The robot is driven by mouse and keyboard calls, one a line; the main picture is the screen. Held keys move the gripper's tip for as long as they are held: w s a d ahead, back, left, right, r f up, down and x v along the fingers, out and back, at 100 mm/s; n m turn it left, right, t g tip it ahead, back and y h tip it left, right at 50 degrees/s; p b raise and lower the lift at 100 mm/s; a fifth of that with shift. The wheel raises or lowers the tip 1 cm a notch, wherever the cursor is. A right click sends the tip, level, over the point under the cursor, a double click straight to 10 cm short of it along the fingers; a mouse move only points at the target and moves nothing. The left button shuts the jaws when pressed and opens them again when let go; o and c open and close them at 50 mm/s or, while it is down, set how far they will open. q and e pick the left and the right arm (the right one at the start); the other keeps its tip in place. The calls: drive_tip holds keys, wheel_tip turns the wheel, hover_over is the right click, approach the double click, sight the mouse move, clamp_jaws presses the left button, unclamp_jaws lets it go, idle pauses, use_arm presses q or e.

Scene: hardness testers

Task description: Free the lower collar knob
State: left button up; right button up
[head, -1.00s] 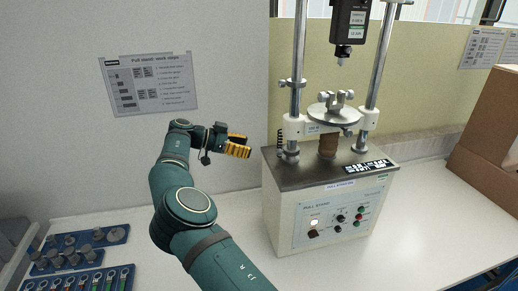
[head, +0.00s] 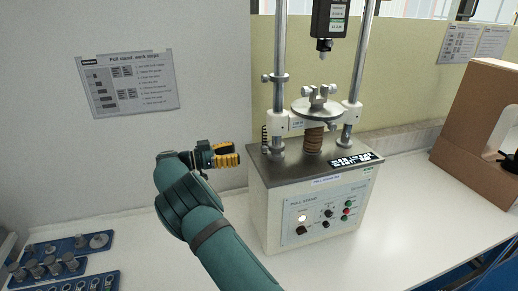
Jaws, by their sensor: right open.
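The pull stand (head: 310,205) stands on the bench with two chrome posts. On its left post are an upper collar (head: 275,78) with side knobs and a lower collar (head: 278,147) near the base plate. A small dark knob seems to show at the lower collar; its detail is too small to tell. A white crossbar with a round table (head: 318,108) sits between the posts, above a brown bellows (head: 314,139). My right gripper (head: 232,157), with yellow-and-black fingers, is open and empty, left of the stand and apart from it. My left gripper is out of view.
A gauge (head: 331,18) hangs above the round table. A dark coil (head: 264,138) stands beside the left post. Blue trays of metal parts (head: 72,247) lie at lower left. A cardboard box (head: 470,120) stands at right. Bench in front of the box is clear.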

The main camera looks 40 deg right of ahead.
sight(259, 159)
drive_tip(key=p+x, duration=0.1)
drive_tip(key=x, duration=0.8)
drive_tip(key=shift+o, duration=0.2)
drive_tip(key=shift+f, duration=0.1)
drive_tip(key=shift+a, duration=0.1)
clamp_jaws()
